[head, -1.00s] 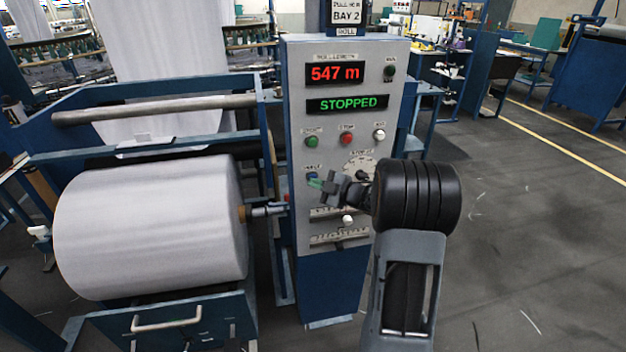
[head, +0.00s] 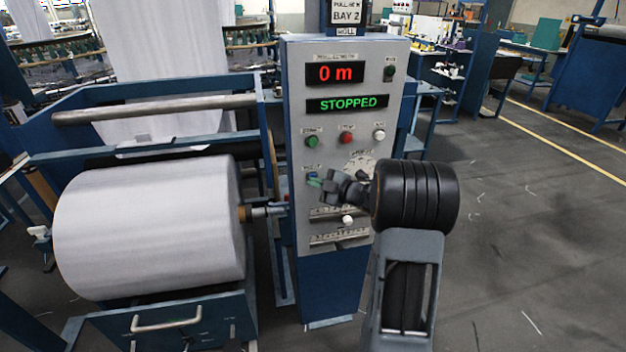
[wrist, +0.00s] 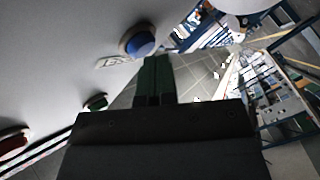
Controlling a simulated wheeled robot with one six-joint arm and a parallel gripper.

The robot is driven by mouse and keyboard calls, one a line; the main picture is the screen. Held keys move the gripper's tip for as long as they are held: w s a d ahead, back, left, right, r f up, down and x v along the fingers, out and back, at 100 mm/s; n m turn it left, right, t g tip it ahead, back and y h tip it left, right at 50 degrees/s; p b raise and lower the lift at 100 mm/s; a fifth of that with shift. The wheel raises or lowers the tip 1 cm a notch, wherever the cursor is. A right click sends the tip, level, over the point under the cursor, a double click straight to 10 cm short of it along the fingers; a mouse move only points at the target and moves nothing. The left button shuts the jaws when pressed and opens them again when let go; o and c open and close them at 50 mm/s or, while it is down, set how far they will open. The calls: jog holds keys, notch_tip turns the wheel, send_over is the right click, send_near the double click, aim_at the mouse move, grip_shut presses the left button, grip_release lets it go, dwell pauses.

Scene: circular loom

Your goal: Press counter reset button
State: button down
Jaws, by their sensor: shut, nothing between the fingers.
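The counter display (head: 336,74) on the grey control panel (head: 297,120) reads "0 m" in red. A blue button (head: 312,175) sits low on the panel's left side, partly covered by my gripper. It also shows in the wrist view as a blue dome (wrist: 138,41) in a pale ring, beside a small label too blurred to read. My gripper (head: 315,183) is shut and empty, its green fingertips at the blue button. In the wrist view the fingertips (wrist: 156,62) lie right beside the dome; I cannot tell whether they touch it.
A green display (head: 347,104) reads "STOPPED". Green (head: 312,141), red (head: 346,138) and white (head: 379,135) buttons sit above the blue one. A dial (head: 360,162) and a white knob (head: 348,220) are close to my gripper. A large white roll (head: 150,225) stands left; floor is open right.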

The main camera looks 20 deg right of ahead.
jog(key=shift+s+a, duration=0.2)
jog(key=shift+s, duration=0.55)
jog(key=shift+s, duration=0.15)
jog(key=shift+s+a+b, duration=0.15)
jog(key=shift+s+a, duration=0.1)
jog(key=shift+s, duration=0.95)
jog(key=shift+s+a+b, duration=0.15)
jog(key=shift+s+a, duration=0.05)
jog(key=shift+s, duration=0.95)
